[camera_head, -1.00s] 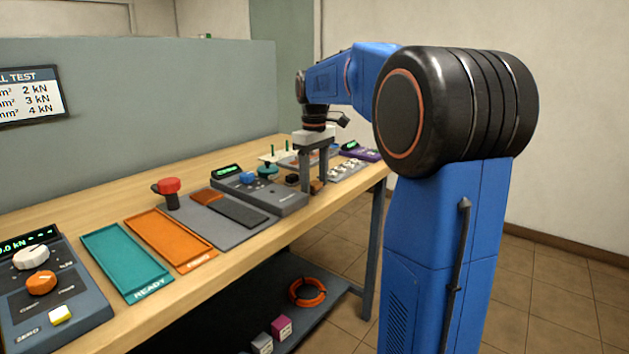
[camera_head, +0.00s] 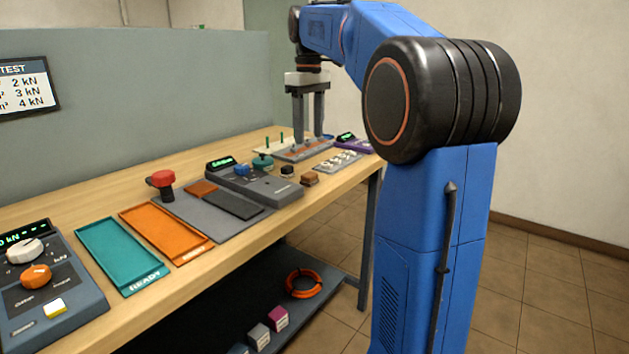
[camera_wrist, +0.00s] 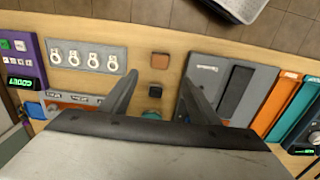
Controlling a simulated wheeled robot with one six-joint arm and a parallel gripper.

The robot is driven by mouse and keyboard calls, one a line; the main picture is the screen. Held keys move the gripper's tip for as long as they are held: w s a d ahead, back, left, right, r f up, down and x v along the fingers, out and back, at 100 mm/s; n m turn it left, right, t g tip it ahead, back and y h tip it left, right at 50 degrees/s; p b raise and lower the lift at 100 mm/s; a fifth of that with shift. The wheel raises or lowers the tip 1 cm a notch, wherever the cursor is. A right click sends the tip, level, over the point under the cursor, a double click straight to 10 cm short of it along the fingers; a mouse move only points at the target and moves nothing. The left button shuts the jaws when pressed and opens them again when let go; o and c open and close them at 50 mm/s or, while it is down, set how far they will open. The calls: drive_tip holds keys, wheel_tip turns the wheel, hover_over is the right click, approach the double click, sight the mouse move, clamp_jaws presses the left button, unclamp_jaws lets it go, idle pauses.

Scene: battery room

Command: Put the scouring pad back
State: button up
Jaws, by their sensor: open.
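A small brown block (camera_head: 310,180), which looks like the scouring pad, lies on the bench near its front edge. It also shows in the wrist view (camera_wrist: 160,61), just beyond the fingertips. My gripper (camera_head: 309,139) is open and empty, raised above the bench; its two fingers spread wide in the wrist view (camera_wrist: 160,80). A small black block (camera_head: 287,171) lies beside the brown one. A grey tray with an orange-brown strip (camera_head: 297,152) stands behind, partly hidden by my fingers.
A grey instrument (camera_head: 270,188) stands left of the blocks. A grey plate with metal lugs (camera_head: 338,160) and a purple device (camera_head: 356,145) are to the right. A grey mat (camera_head: 195,222), orange tray (camera_head: 165,235) and teal tray (camera_head: 122,262) lie further left.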

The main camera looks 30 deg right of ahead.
drive_tip(key=s+a+f+m+t, duration=0.1)
drive_tip(key=s+a+f, duration=0.4)
drive_tip(key=s, duration=0.3)
drive_tip(key=s+a+f+m+t, duration=0.1)
drive_tip(key=s+a+f, duration=0.45)
drive_tip(key=s, duration=0.25)
drive_tip(key=s+a+f+m+t, duration=0.1)
drive_tip(key=s+a+f, duration=0.1)
drive_tip(key=s+f, duration=0.5)
drive_tip(key=s+a+f+m+t, duration=0.1)
drive_tip(key=s+a+f, duration=0.2)
drive_tip(key=s+f, duration=0.4)
drive_tip(key=shift+a+f+t, duration=0.15)
drive_tip(key=shift+f+t, duration=0.25)
drive_tip(key=shift+f, duration=0.4)
